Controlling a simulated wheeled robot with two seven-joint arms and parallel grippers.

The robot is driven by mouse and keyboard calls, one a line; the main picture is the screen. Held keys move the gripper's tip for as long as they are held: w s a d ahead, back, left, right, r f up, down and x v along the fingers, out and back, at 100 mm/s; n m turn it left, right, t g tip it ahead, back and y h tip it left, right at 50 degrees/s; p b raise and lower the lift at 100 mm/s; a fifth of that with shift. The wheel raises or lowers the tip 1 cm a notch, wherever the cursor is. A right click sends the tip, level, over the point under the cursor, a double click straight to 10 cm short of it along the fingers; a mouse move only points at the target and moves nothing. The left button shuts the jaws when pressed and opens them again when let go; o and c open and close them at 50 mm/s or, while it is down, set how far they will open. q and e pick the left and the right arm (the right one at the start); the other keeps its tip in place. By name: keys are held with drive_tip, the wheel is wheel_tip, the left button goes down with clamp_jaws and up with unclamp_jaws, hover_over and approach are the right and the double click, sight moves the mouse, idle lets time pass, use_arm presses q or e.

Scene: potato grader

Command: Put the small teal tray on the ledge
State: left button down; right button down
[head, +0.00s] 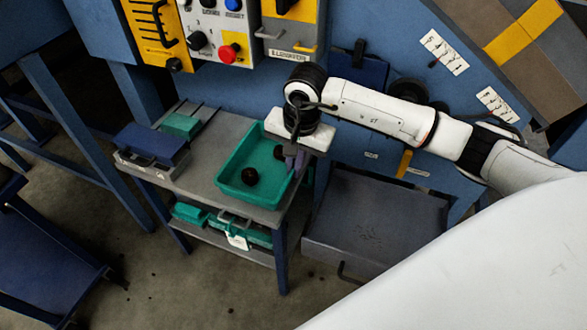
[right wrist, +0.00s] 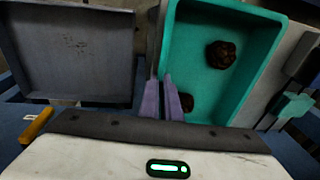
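A teal tray (head: 230,186) with two dark, round lumps in it sits on the grey bench top. It also shows in the right wrist view (right wrist: 240,25), with its near side wall running down to my fingers. My right gripper (head: 294,165) is at the tray's right side. Its two purple fingers (right wrist: 161,98) are close together, one on either side of the tray wall, and look shut on it. A smaller teal piece (head: 182,125) lies at the back left of the bench. I cannot pick out for certain which surface is the ledge. My left gripper is not in view.
A blue box (head: 152,142) stands at the bench's left end. Teal trays (head: 247,234) lie on the lower shelf. A grey, shallow bin (head: 375,222) stands right of the bench. The control panel (head: 215,30) and blue machine wall are behind.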

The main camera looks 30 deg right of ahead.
drive_tip(key=shift+f, duration=0.65)
drive_tip(key=shift+f, duration=0.2)
drive_tip(key=c, duration=2)
unclamp_jaws()
wheel_tip(320, 180, up, 12)
drive_tip(key=s+p, duration=0.1)
drive_tip(key=s, duration=0.1)
drive_tip(key=shift+r, duration=0.1)
